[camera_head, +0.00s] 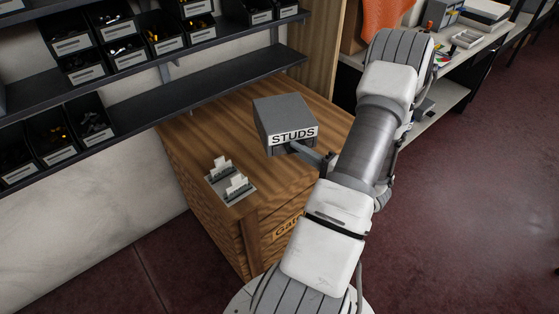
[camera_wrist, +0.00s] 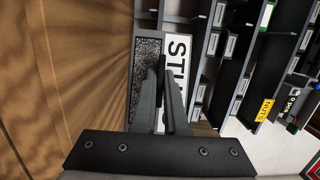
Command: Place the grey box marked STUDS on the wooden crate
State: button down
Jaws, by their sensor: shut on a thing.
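The grey box marked STUDS (camera_head: 283,112) is over the top of the wooden crate (camera_head: 205,145) in the head view, its label facing me. It looks level, and I cannot tell whether its underside touches the crate. My gripper (camera_head: 298,149) is at the box's front, below the label. In the wrist view my gripper (camera_wrist: 164,72) is shut on the front of the STUDS box (camera_wrist: 178,50), with the picture turned sideways. The crate's wood (camera_wrist: 60,80) fills the left there, with a dark shadow beside the box. The exact grip point is partly hidden by the fingers.
A small grey holder with white cards (camera_head: 232,182) stands on the crate's left front part. Dark shelves (camera_head: 190,95) with several labelled bins run behind the crate. A cluttered bench (camera_head: 455,45) stands at the right back. The crate top right of the box is partly covered by my arm.

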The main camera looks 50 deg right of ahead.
aim_at(284, 153)
jog(key=w+f, duration=0.1)
jog(key=w, duration=0.1)
jog(key=w+f+b, duration=0.1)
jog(key=w, duration=0.1)
jog(key=w+a+f, duration=0.1)
jog(key=w, duration=0.1)
jog(key=shift+f+b, duration=1.25)
jog(key=shift+f, duration=1.05)
jog(key=shift+f, duration=0.15)
jog(key=c, duration=1)
grip_release()
jog(key=shift+o, duration=0.2)
